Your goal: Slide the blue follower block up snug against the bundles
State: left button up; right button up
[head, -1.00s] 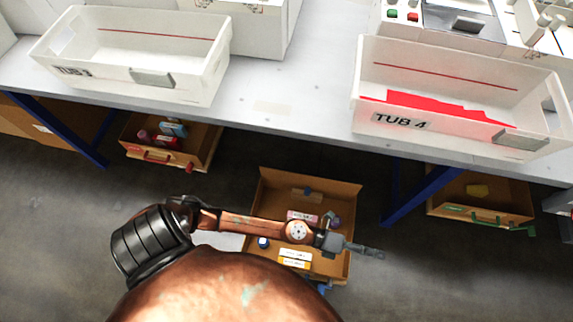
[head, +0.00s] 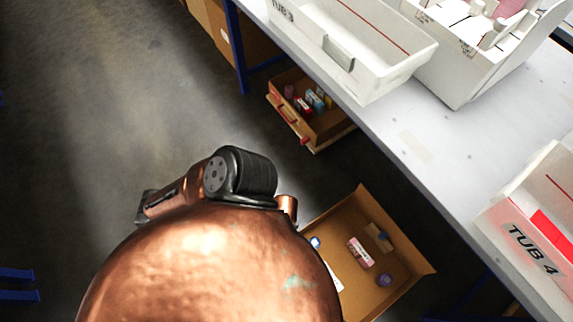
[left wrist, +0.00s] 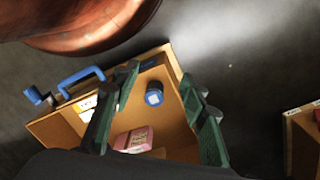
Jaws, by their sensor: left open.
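I cannot make out the blue follower block or the bundles in either view. My left gripper shows in the left wrist view (left wrist: 158,78), its two dark green fingers apart with nothing visibly held between them. Beyond the fingers is an open brown box on the floor, which shows in the head view too (head: 415,272). In the head view I see part of a copper arm with a black joint, but no gripper clearly. My right gripper is in neither view.
The box holds a pink packet (head: 360,252) and a purple-capped item (head: 384,281). The grey table (head: 385,125) carries the TUB 3 bin (head: 339,52) and the TUB 4 bin (head: 522,247). Another box (head: 317,130) sits under the table.

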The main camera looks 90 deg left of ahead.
aim_at(378, 238)
jog(key=k, duration=1.2)
jog(key=u, duration=0.15)
jog(key=i, duration=0.8)
jog(key=u, duration=0.7)
jog(key=k, duration=1.1)
jog(key=u, duration=0.35)
jog(key=i, duration=0.45)
jog(key=z, duration=0.05)
